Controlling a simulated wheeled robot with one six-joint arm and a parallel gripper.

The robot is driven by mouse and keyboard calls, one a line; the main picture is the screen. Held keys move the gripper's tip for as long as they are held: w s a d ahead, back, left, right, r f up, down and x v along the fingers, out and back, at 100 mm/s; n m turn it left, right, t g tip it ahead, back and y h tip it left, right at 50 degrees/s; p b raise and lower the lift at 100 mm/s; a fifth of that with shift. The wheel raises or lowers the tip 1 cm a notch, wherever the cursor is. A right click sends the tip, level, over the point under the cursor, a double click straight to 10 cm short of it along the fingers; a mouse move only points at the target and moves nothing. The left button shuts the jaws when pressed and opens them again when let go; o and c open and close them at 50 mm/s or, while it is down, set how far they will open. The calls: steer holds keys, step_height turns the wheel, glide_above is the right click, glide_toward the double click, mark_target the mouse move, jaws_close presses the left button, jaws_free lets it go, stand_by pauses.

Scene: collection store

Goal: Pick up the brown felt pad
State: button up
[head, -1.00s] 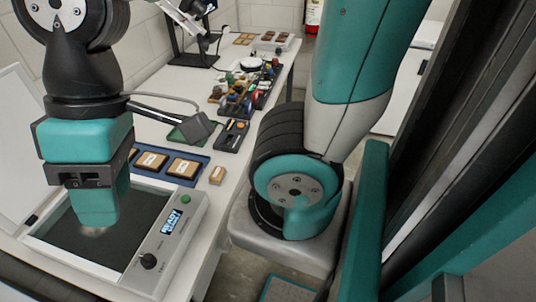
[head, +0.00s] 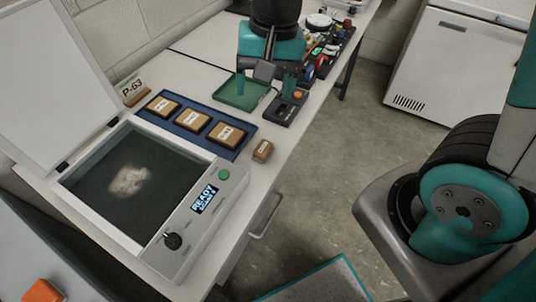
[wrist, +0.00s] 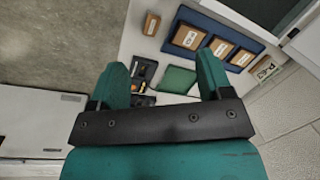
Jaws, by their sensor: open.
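I cannot pick out a brown felt pad with certainty in either view. My gripper (head: 265,86) is open and empty, with its fingers pointing down between the green tray (head: 230,100) and the small black tray (head: 279,113). In the wrist view my gripper (wrist: 163,70) has its two green fingers wide apart, and the green tray (wrist: 177,80) and black tray (wrist: 147,70) lie beyond and between them. An orange item (head: 298,95) sits in the black tray. My wrist and gripper hide part of the bench behind them.
A blue tray (head: 174,125) holds three labelled brown boxes. A small brown box (head: 262,150) stands beside it. A scanner (head: 118,255) with its lid up has a pale patch on its dark bed. Several small items (head: 323,50) crowd the far bench.

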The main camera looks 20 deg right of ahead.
steer(key=w+d+f+m+h+b, duration=0.2)
steer(key=w+f+m, duration=0.4)
steer(key=f, duration=0.4)
glide_above(263, 147)
steer(key=shift+m, duration=0.3)
steer(key=f, duration=1)
steer(key=shift+d+f, duration=0.2)
steer(key=shift+f, duration=0.05)
steer(key=shift+w+a+f+p, duration=0.1)
steer(key=shift+f+p, duration=0.2)
steer(key=shift+f, duration=1.15)
steer(key=shift+a+f+p, duration=0.1)
steer(key=shift+f+p, duration=0.15)
steer(key=shift+f, duration=1.2)
steer(key=c, duration=1)
steer(key=shift+r, duration=0.1)
step_height(263, 147, up, 20)
